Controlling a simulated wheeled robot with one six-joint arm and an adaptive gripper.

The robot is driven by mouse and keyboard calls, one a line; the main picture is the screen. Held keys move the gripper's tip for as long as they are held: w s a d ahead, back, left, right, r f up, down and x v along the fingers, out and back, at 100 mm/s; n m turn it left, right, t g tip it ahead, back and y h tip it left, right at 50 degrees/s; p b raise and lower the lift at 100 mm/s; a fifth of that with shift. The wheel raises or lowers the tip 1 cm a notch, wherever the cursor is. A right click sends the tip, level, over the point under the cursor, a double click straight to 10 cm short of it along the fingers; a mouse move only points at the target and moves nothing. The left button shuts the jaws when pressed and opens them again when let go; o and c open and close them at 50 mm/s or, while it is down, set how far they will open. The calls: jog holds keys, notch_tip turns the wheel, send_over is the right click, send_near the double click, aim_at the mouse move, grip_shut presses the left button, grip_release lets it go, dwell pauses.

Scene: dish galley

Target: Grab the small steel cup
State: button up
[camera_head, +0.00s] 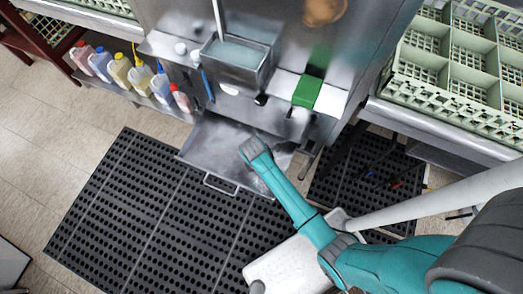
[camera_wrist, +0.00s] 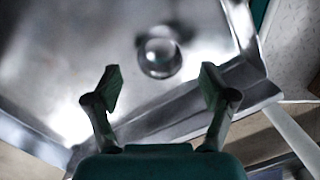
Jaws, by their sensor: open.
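The small steel cup (camera_wrist: 160,55) shows in the wrist view as a shiny round shape inside a steel drawer (camera_wrist: 75,85). I cannot make it out in the head view, where my arm covers part of the drawer (camera_head: 212,140). My gripper (camera_wrist: 161,88) is open and empty. Its two fingers are spread on either side of the picture's middle, with the cup ahead of and between their tips, apart from both. In the head view the gripper's fingers are hidden by my teal arm, whose end is over the open drawer.
The drawer's handle (camera_head: 220,186) is at its front edge, over a black floor mat (camera_head: 140,205). Above stand a steel basin (camera_head: 236,62) and a green object (camera_head: 308,91). Several bottles (camera_head: 118,70) line the left shelf. Pale green racks (camera_head: 450,65) are at right.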

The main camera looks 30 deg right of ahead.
jog(key=f, duration=0.4)
jog(key=shift+d+f, duration=0.15)
jog(key=shift+d, duration=0.1)
jog(key=c, duration=1)
jog(key=shift+c, duration=0.2)
